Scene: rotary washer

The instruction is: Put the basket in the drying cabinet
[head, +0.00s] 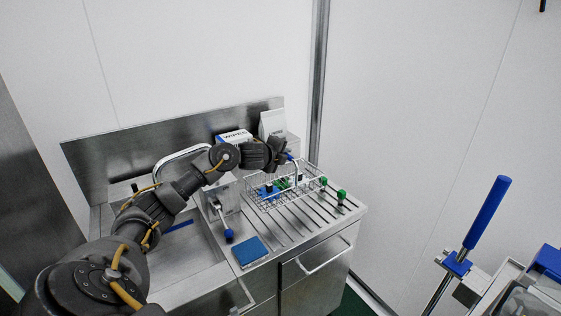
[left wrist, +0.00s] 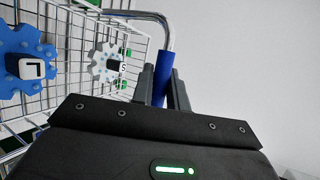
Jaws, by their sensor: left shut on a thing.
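The wire basket (head: 262,201) sits on the ribbed steel drainboard, or just above it; I cannot tell which. It holds blue, white and green parts. In the left wrist view the basket's wire mesh (left wrist: 75,42) fills the left side, with a blue gear marked L (left wrist: 35,68) and a white gear marked S (left wrist: 108,64) inside. My left gripper (head: 290,158) reaches over the basket's back edge. It is shut on the basket's blue-sleeved handle (left wrist: 165,75). The drying cabinet cannot be made out. My right gripper is out of view.
The sink (head: 165,262) lies left of the drainboard (head: 315,222). A blue sponge-like pad (head: 250,251) lies at its front, near a blue-knobbed lever (head: 228,235). A wipes box (head: 235,136) stands behind. At right is a blue-handled lever (head: 487,212) on a machine.

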